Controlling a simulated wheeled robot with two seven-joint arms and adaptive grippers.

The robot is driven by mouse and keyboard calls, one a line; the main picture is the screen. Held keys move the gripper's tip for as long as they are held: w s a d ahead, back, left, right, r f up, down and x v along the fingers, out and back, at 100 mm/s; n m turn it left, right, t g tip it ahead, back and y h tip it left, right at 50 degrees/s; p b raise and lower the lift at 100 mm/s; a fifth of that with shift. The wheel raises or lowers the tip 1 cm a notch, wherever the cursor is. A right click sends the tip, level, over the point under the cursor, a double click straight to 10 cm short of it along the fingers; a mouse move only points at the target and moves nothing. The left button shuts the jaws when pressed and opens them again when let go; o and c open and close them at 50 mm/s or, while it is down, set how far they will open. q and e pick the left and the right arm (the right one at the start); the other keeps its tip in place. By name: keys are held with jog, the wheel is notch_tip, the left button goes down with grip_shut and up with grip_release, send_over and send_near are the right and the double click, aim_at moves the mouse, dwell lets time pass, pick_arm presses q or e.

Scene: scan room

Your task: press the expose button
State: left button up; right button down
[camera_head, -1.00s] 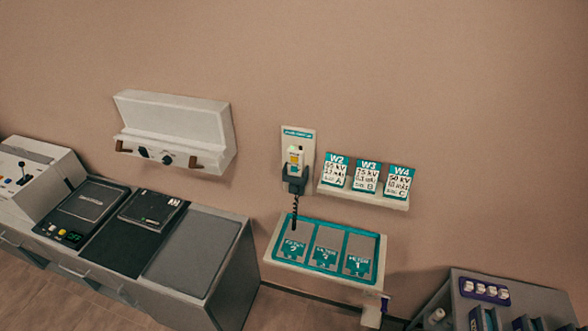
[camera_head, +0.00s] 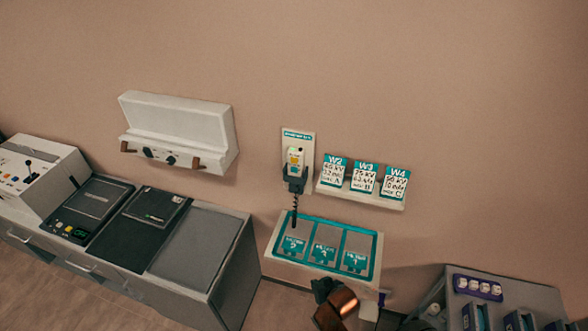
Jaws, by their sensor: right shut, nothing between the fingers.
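A corded hand switch (camera_head: 295,172) hangs in a dark holder on a pale wall plate (camera_head: 297,138) with a teal label. It has a small yellow part (camera_head: 294,158) near its top; whether that is the expose button I cannot tell. A coiled dark cord hangs below it. My right gripper (camera_head: 322,286) shows dark and small at the bottom, in front of the lower edge of the teal-edged tray. It is shut and empty, below and right of the hand switch and apart from it. My left gripper is not in view.
A teal-edged tray (camera_head: 372,236) with labelled plates sits below the hand switch. A small shelf (camera_head: 360,196) holds cards W2, W3 and W4. A grey console counter (camera_head: 228,250) stands at left, a white wall box (camera_head: 180,117) above it. A grey cart (camera_head: 530,300) stands at right.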

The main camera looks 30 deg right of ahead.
aim_at(294, 170)
jog(key=shift+m+t, duration=0.6)
jog(key=r, duration=0.2)
jog(key=w+r, duration=0.1)
jog(key=r, duration=0.1)
jog(key=w+r, duration=0.1)
jog(key=r, duration=0.1)
jog(key=shift+w+d+r, duration=0.2)
jog(key=shift+r, duration=0.15)
jog(key=w+a+r+m+t, duration=0.1)
jog(key=w+r+m+t, duration=0.3)
jog(key=r, duration=0.9)
jog(key=w+a+r+m+t, duration=0.1)
jog(key=w+r+m+t, duration=0.3)
jog(key=w+r+t, duration=0.3)
jog(key=w+r, duration=0.5)
jog(key=r, duration=0.1)
jog(key=shift+r+t+h+p, duration=0.25)
jog(key=shift+t+h+p, duration=0.05)
jog(key=shift+t+p, duration=0.1)
jog(key=shift+w, duration=0.15)
jog(key=w+d+b, duration=0.1)
jog(key=w+d, duration=0.4)
jog(key=d, duration=0.1)
jog(key=shift+w+d+b, duration=0.3)
jog(key=shift+b, duration=0.1)
